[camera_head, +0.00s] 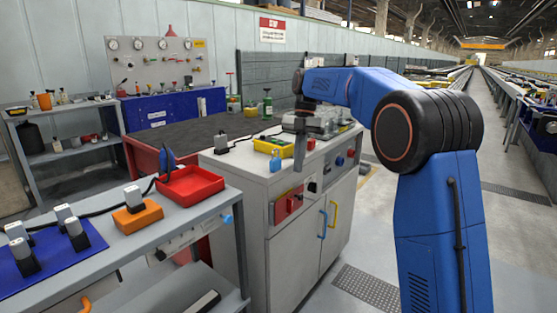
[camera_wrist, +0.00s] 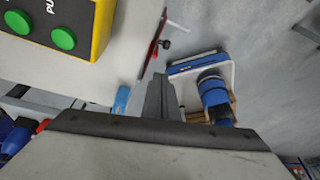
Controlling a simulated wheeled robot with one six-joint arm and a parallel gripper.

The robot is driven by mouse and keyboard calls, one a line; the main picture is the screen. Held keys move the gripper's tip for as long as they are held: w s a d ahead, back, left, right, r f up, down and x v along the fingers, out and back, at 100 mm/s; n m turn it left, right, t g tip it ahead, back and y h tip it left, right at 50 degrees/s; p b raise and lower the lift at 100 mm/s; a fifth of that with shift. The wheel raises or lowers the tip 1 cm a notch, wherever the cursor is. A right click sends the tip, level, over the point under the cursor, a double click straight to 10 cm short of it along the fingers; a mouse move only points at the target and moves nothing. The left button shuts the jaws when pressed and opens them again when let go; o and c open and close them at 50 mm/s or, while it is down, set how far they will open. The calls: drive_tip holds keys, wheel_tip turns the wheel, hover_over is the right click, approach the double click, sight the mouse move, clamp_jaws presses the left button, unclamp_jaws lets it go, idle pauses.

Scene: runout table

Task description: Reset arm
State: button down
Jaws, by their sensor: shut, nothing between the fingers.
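My blue arm (camera_head: 345,85) is raised and bent at the elbow, with its forearm reaching left over the grey cabinet (camera_head: 252,205). My gripper (camera_head: 299,165) hangs down near the cabinet's front edge, beside the red box on its front. The gap between its tip and the cabinet cannot be told exactly. In the wrist view my gripper's fingers (camera_wrist: 162,85) are together with nothing between them. A yellow box with green buttons (camera_wrist: 62,40) is at the upper left of that view, apart from the fingers.
A red tray (camera_head: 190,187) and an orange block (camera_head: 138,216) sit on the left bench. Blue and yellow door handles (camera_head: 322,224) stick out from the cabinet. Floor is clear right of the cabinet.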

drive_tip(key=s+d+m+t, duration=0.2)
drive_tip(key=s+d+m, duration=0.3)
drive_tip(key=s+m, duration=0.45)
drive_tip(key=s+d+m+t, duration=0.2)
drive_tip(key=s+d+m, duration=0.35)
drive_tip(key=s, duration=0.75)
drive_tip(key=s+d+f+m+t, duration=0.2)
drive_tip(key=s+f+m, duration=0.5)
drive_tip(key=s, duration=0.3)
drive_tip(key=s+d+f+m+t+h, duration=0.1)
drive_tip(key=s+d+f+m+t, duration=0.1)
drive_tip(key=s+f+m, duration=0.5)
drive_tip(key=s+d+m, duration=0.1)
drive_tip(key=s, duration=0.2)
drive_tip(key=shift+s+h, duration=0.15)
drive_tip(key=shift+h, duration=0.15)
